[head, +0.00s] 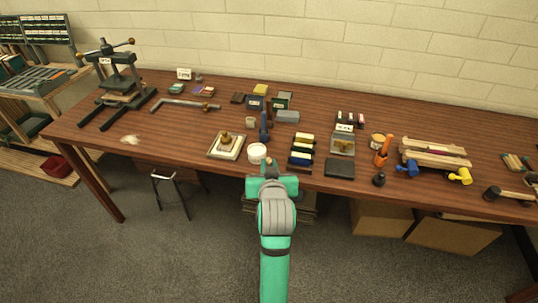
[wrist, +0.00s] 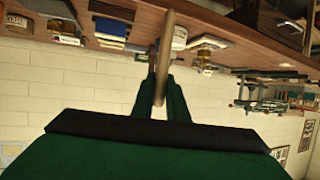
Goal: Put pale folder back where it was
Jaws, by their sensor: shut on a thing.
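My gripper (wrist: 160,80) is shut on a long, thin, tan stick-like piece, which I take to be the pale folder (wrist: 168,40). In the wrist view the folder runs between the two dark green fingers and sticks out past their tips toward the table. In the head view my arm reaches to the table's front edge, just in front of a white tub (head: 257,153). There the fingertips and the folder are hidden or too small to make out. The place where the folder lay before cannot be told from these frames.
The long brown table (head: 190,122) is crowded. A cream tray (head: 224,146) with a brass-coloured piece is left of the tub. Several rolls or books (head: 301,150) and a dark square block (head: 339,168) are to the right. A black press (head: 115,85) stands far left. The front-left stretch is mostly clear.

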